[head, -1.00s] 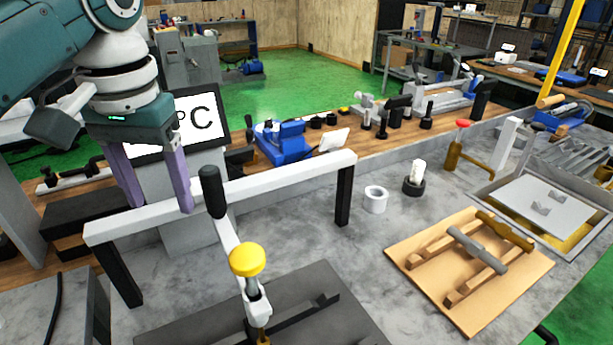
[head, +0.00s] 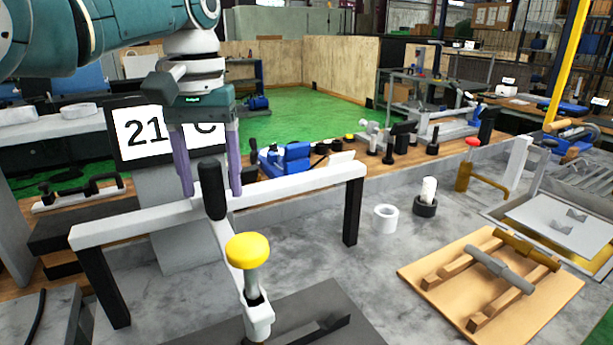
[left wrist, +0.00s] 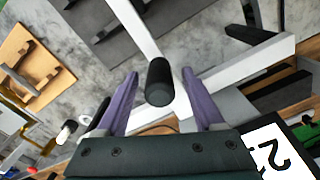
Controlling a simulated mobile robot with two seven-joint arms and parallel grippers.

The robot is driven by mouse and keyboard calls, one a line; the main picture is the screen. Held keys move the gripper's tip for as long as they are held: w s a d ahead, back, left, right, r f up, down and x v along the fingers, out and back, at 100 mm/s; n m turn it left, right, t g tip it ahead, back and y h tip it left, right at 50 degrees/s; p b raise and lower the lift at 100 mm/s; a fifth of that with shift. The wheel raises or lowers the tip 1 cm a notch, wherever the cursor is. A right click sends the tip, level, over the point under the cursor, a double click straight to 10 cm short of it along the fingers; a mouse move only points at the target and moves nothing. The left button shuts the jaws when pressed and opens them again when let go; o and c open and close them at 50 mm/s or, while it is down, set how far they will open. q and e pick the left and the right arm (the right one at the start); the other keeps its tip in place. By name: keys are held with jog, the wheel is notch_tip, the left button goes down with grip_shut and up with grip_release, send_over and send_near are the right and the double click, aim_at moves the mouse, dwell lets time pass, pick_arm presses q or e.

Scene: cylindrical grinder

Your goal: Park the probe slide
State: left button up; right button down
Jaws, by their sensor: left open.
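The probe slide is a pale arm on a white rail (head: 290,184) with black legs. It has a black upright handle (head: 212,190) at the rail and a yellow knob (head: 247,251) on its near end. My left gripper (head: 211,193) is open, pointing down, with its purple fingers on either side of the black handle in the head view. In the left wrist view the handle (left wrist: 159,82) stands between the two open fingers (left wrist: 160,88), with gaps on both sides. I cannot tell whether either finger touches it. My right gripper is not in view.
A display (head: 165,132) reading "21" and a partly hidden "C" stands behind the rail. A dark plate (head: 285,322) lies below the knob. A wooden board (head: 420,268) with tools, a white ring (head: 386,218) and a black-based white cylinder (head: 426,205) sit to the right.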

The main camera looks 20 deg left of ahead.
aim_at(221, 219)
pick_arm(q)
jog(key=shift+f, duration=1.1)
jog(key=shift+c, duration=0.2)
grip_shut()
dwell(0.4)
